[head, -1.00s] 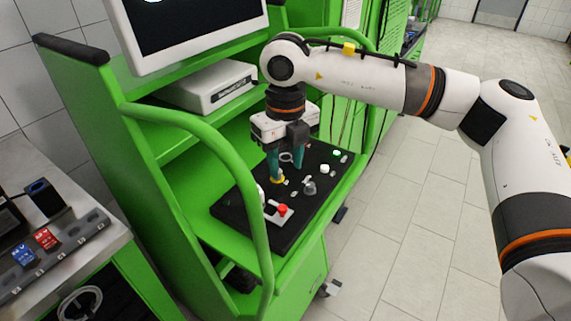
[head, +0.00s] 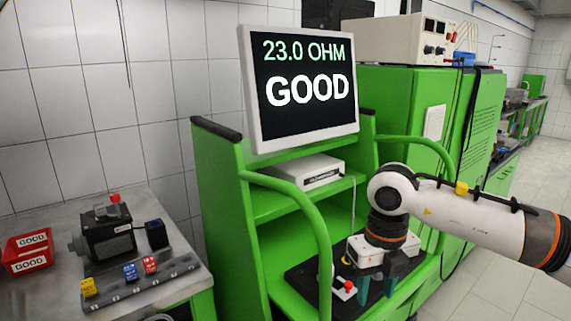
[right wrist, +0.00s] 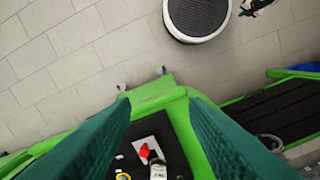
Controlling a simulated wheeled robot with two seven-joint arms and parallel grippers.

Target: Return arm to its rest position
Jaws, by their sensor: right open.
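My right gripper (head: 377,287) hangs over the black control panel (head: 302,283) on the green test bench, its two teal fingers pointing down. It is open, with nothing held between the fingers. In the right wrist view the fingers (right wrist: 160,108) stand well apart. Between and below them show the panel (right wrist: 172,134), a red button (right wrist: 144,150) and part of a yellow ring (right wrist: 123,176). The red button also shows in the head view (head: 349,286), left of the gripper. The gripper hides the right part of the panel. My left gripper is not in view.
A monitor (head: 302,125) above the bench reads "23.0 OHM GOOD". Curved green rails (head: 318,235) flank the panel. Floor at right is clear.

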